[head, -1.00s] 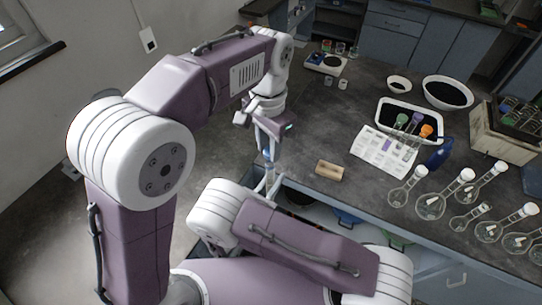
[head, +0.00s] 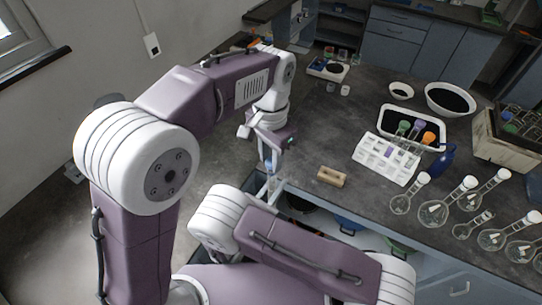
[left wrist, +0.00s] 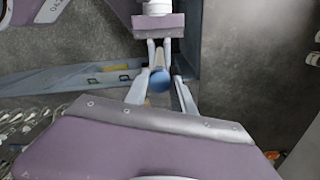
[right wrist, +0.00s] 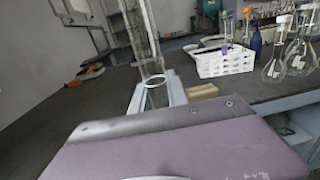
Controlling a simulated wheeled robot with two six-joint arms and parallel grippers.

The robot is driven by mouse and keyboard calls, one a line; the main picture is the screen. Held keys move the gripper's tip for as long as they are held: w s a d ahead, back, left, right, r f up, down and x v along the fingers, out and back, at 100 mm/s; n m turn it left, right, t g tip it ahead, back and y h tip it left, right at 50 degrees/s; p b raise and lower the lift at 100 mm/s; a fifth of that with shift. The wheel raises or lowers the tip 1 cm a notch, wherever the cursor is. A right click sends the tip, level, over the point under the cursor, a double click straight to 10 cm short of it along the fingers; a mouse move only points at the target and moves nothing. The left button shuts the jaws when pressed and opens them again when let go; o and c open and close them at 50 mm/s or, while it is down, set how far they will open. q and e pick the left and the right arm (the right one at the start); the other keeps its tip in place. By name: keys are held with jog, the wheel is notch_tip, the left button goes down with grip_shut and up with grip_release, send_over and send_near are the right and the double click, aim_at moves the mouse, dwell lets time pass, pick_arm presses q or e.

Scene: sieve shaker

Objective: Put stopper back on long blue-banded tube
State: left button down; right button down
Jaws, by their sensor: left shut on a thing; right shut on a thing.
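My left gripper (head: 270,160) is above the left end of the bench. It is shut on the blue stopper (left wrist: 160,81), which shows round between its fingertips in the left wrist view. My right gripper (right wrist: 157,95) is below and faces it, shut on a clear glass tube (right wrist: 155,81) whose ring-like edge shows between its fingers. The right gripper also shows at the top of the left wrist view (left wrist: 159,52). The two grippers are very close together. I cannot tell whether the stopper touches the tube, and no blue band can be made out.
A white rack (head: 383,166) stands on the bench before a tray (head: 390,113) and tubes with coloured stoppers. A small wooden block (head: 331,177) lies nearer. Several glass flasks (head: 433,213) stand at the right. The bench between grippers and rack is mostly clear.

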pick_arm(q)
jog(key=shift+f, duration=0.55)
jog(key=m, duration=0.4)
jog(key=shift+m, duration=0.4)
jog(key=m, duration=0.3)
jog(key=shift+w, duration=0.1)
jog(key=m, duration=0.6)
jog(key=shift+w+m, duration=0.1)
jog(key=shift+m, duration=0.3)
jog(key=m, duration=0.6)
jog(key=shift+w+f+m, duration=0.1)
jog(key=shift+m, duration=0.3)
jog(key=m, duration=0.7)
jog(key=shift+d, duration=0.2)
jog(key=c, duration=1.1)
grip_release()
jog(key=shift+o, duration=0.2)
